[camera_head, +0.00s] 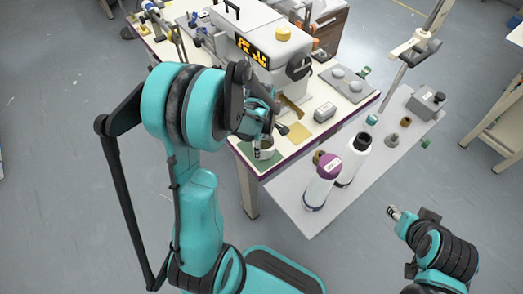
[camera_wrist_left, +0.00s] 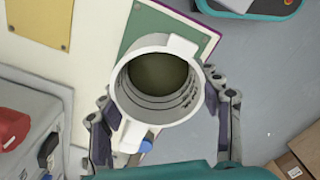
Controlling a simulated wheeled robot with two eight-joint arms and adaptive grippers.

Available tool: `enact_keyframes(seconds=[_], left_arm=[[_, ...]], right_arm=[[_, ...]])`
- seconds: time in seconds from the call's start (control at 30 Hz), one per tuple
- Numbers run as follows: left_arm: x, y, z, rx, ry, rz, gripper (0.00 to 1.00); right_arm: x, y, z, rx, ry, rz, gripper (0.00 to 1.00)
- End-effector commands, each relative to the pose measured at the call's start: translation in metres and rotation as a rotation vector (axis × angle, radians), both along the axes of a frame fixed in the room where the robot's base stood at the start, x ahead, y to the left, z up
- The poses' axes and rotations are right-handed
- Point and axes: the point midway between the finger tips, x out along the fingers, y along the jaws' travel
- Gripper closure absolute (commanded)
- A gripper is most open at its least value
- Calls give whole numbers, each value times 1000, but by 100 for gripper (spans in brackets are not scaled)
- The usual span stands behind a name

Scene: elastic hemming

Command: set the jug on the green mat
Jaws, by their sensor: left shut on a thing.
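The white jug (camera_wrist_left: 123,98) is seen from above in the left wrist view, with its dark round mouth facing the camera. My left gripper (camera_wrist_left: 163,103) is shut on it, one finger on each side. In the head view the jug (camera_head: 265,152) shows below my left gripper (camera_head: 260,141), partly covered by it. The green mat (camera_head: 246,152) lies at the near corner of the white table, and it also shows behind the jug in the left wrist view (camera_wrist_left: 146,24). The jug overlaps the mat; I cannot tell whether it touches. My right gripper (camera_head: 393,213) is off the table at lower right.
A sewing machine (camera_head: 262,38) stands behind the jug on the white table. A lower grey table holds a purple-capped bottle (camera_head: 320,182) and a black-capped bottle (camera_head: 354,160).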

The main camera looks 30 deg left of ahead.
Motion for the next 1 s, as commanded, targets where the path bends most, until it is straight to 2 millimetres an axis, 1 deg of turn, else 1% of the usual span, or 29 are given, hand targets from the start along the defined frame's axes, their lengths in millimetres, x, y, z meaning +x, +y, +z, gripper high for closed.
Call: enact_keyframes(seconds=[0.03,0.13,0.4,0.53,0.57,0.6,0.63,0.9,1.0], left_arm=[[0,0,-12,0,0,0,75],[0,0,-26,0,0,0,75],[0,0,-26,0,0,0,75],[0,-1,-30,0,0,0,75],[0,-1,-29,0,0,0,29],[0,-1,-29,0,0,0,19],[0,-1,-29,0,0,0,16],[0,-1,-28,0,0,0,16],[0,-1,-24,0,0,0,16]], right_arm=[[0,0,-8,0,0,0,60],[0,0,-14,0,0,0,60],[0,0,-13,0,0,0,60],[0,0,-17,0,0,0,60],[0,0,-16,0,0,0,60],[0,0,-16,0,0,0,60],[0,0,-16,0,0,0,60],[0,0,-15,0,0,0,60],[0,0,-12,0,0,0,60]])
